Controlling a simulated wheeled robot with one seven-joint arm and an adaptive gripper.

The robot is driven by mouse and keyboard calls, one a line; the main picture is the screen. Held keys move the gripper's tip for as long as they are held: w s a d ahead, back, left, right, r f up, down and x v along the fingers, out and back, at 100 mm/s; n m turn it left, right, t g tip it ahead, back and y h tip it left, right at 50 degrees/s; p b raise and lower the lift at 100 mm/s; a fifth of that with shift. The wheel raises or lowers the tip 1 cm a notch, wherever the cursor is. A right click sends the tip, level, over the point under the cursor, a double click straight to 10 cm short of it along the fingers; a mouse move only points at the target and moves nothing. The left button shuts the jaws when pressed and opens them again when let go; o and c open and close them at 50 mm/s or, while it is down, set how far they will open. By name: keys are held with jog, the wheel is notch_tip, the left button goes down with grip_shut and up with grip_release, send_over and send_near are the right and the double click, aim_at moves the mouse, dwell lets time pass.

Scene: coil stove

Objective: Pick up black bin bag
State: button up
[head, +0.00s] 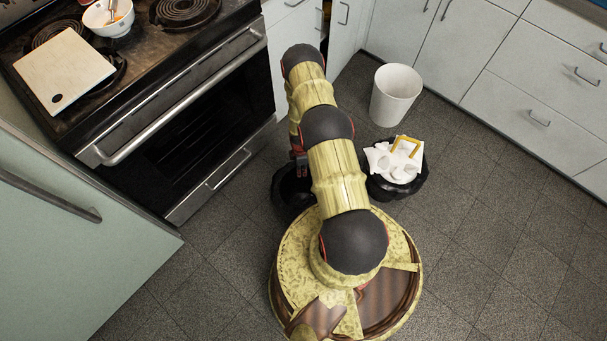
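A black bag-like shape (289,193) sits on the floor left of my arm, in front of the oven; my arm and base hide part of it. A second black bag (412,190) stands on the floor right of my arm, open at the top, with white crumpled waste and a yellow piece in it. My gripper (299,169) points down at the left black shape, at or just above its upper edge. My arm partly covers the gripper, and its fingers are small and dark. I cannot tell whether they touch the bag or are open.
A white empty bin (396,94) stands behind the right bag, near the cabinets (448,52). The stove (150,108) is at left, with a cutting board (64,71) and a bowl (109,19) on top. A green cabinet or appliance (70,240) is at lower left. The floor at right is clear.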

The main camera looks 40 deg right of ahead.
notch_tip(320, 180, down, 4)
jog(key=shift+s+r+b, duration=0.1)
jog(key=shift+s+b, duration=0.05)
jog(key=shift+b, duration=0.65)
jog(key=shift+c, duration=1.4)
grip_shut()
